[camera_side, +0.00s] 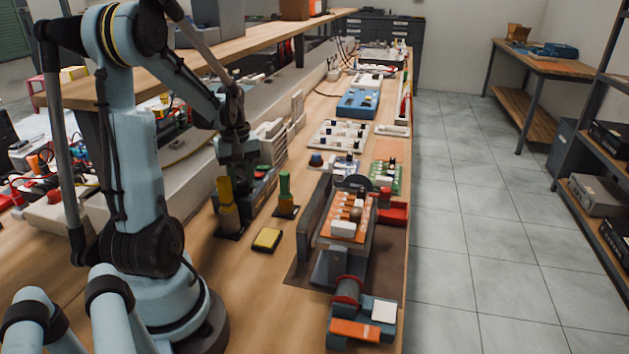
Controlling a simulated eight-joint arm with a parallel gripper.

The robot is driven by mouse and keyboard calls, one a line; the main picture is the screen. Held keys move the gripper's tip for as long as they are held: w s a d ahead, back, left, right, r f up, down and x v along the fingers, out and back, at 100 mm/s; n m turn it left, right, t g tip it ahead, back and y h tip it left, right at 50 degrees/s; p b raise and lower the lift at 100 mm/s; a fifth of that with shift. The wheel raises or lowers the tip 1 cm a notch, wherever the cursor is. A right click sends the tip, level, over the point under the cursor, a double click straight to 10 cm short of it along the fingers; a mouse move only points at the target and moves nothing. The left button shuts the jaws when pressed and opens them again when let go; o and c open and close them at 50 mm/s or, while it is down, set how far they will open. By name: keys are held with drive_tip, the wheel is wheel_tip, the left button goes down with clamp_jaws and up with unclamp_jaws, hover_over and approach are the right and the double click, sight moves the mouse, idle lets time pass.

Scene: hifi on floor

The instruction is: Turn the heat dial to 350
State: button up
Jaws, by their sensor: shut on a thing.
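My gripper (239,160) points down over a dark blue-grey unit (262,190) on the bench, left of the middle of the picture. It is shut on a small part at the top of this unit, which looks like the heat dial. The fingers hide most of that part, and its marks and the number 350 cannot be read at this size.
A yellow upright cylinder (228,200) stands close to the left of the unit, and a green one (285,187) to its right. A yellow-topped block (267,240) lies in front. An orange-topped fixture (345,225) stands farther right. Bare wood (255,290) lies in front.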

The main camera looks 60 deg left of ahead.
sight(242, 183)
drive_tip(key=m, duration=0.5)
drive_tip(key=shift+m, duration=0.4)
idle(0.4)
drive_tip(key=o, duration=1)
drive_tip(key=shift+o, duration=0.2)
wheel_tip(242, 183, up, 12)
drive_tip(key=shift+r, duration=0.1)
